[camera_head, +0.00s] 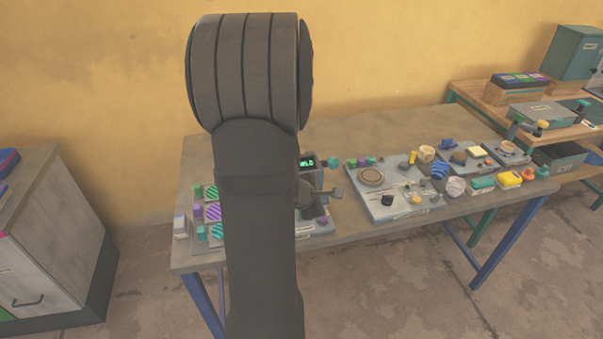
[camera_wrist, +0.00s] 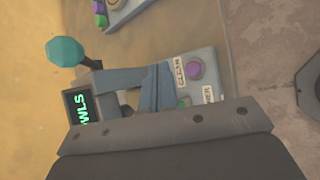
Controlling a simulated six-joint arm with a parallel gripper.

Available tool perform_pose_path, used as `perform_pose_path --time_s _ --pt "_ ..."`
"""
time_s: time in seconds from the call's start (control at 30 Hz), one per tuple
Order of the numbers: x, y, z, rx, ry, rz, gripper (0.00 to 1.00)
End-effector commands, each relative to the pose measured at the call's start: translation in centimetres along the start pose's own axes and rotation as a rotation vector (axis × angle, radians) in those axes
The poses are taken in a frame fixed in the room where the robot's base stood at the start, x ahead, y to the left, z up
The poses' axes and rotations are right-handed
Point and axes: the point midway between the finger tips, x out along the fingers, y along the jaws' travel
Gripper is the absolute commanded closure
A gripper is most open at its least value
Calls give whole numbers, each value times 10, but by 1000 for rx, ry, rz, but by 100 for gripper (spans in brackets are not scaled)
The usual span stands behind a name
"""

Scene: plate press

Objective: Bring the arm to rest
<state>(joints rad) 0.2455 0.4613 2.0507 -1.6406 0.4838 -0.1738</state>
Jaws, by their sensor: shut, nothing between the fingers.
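My arm (camera_head: 260,180) rises upright through the middle of the head view and hides part of the bench behind it. In the wrist view my gripper (camera_wrist: 157,70) is shut and empty, with its dark body along the bottom edge. It is over a grey machine with a green-lit display (camera_wrist: 80,107). A lever with a teal knob (camera_wrist: 65,51) stands to the left. A purple button (camera_wrist: 194,69) is on the panel to the right. The display also shows in the head view (camera_head: 307,162), just right of my arm. How far the gripper is from the machine, I cannot tell.
The workbench (camera_head: 350,130) has a clear strip at the back. Striped pieces (camera_head: 213,211) lie left of my arm. A grey board (camera_head: 385,213) with several small parts lies to the right. A cabinet (camera_head: 50,240) stands at left, and a shelf unit (camera_head: 470,95) at right.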

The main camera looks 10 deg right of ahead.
Motion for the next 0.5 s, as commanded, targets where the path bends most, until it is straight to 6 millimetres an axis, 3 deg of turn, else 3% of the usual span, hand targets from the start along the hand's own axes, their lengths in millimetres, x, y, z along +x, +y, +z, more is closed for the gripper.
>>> perform_pose_path --time_s 0.23,0.5 --pt "14 -11 -11 -1 1 -2 100" --pt "-12 10 9 3 -1 3 100"
